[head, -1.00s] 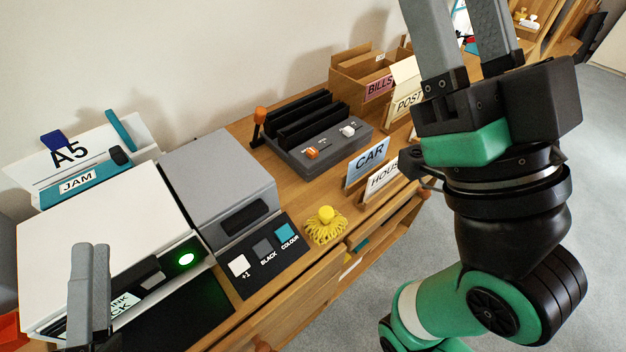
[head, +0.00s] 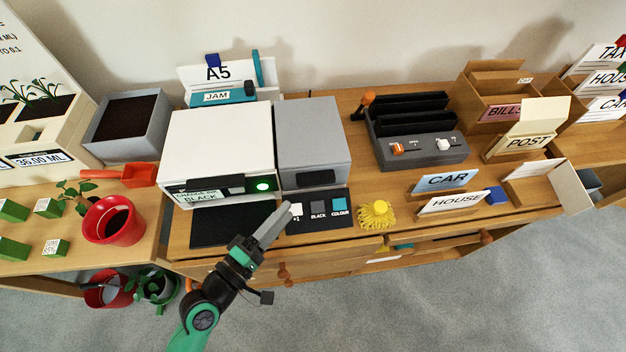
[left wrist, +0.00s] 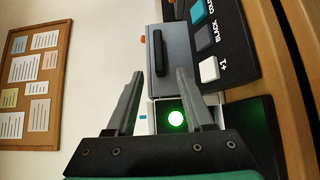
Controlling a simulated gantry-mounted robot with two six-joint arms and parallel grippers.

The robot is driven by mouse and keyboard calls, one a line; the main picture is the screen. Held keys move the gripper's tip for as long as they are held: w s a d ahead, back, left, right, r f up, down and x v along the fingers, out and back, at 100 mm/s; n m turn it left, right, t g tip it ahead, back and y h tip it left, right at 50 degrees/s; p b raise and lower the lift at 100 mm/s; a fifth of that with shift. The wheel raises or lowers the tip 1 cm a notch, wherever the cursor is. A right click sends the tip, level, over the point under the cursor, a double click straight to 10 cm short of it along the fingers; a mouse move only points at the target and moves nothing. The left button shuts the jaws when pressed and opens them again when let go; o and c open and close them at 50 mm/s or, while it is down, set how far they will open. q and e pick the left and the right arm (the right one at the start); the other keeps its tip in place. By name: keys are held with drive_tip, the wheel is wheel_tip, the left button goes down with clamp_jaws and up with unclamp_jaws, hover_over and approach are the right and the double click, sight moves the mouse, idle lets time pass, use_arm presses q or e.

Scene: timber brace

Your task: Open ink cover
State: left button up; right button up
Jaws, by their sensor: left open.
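The printer stands on the wooden desk. Its white body (head: 220,140) has a front panel with a label reading CHANGE INK BLACK (head: 198,197) and a lit green light (head: 263,186). To its right is a closed grey box section (head: 313,130) with a dark handle (head: 316,178). In the left wrist view the grey section (left wrist: 182,50), its handle (left wrist: 159,53) and the green light (left wrist: 176,118) show beyond the fingers. My left gripper (head: 280,215) is open and empty, in front of the printer, near the button pad. It also shows in the left wrist view (left wrist: 160,80). My right gripper is out of view.
A button pad (head: 319,220) marked +1, BLACK and COLOUR lies before the grey section, with a black mat (head: 225,225) to its left. A yellow tufted object (head: 376,215), CAR (head: 445,181) and HOUSE (head: 455,202) cards stand rightward. A red pot (head: 113,222) is at left.

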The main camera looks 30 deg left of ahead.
sight(310, 185)
use_arm(q)
drive_tip(key=w, duration=0.3)
drive_tip(key=w+d, duration=0.1)
drive_tip(key=w, duration=0.2)
drive_tip(key=w+d, duration=0.1)
drive_tip(key=w, duration=0.3)
drive_tip(key=shift+w, duration=0.1)
clamp_jaws()
drive_tip(key=shift+r, duration=0.1)
idle(0.9)
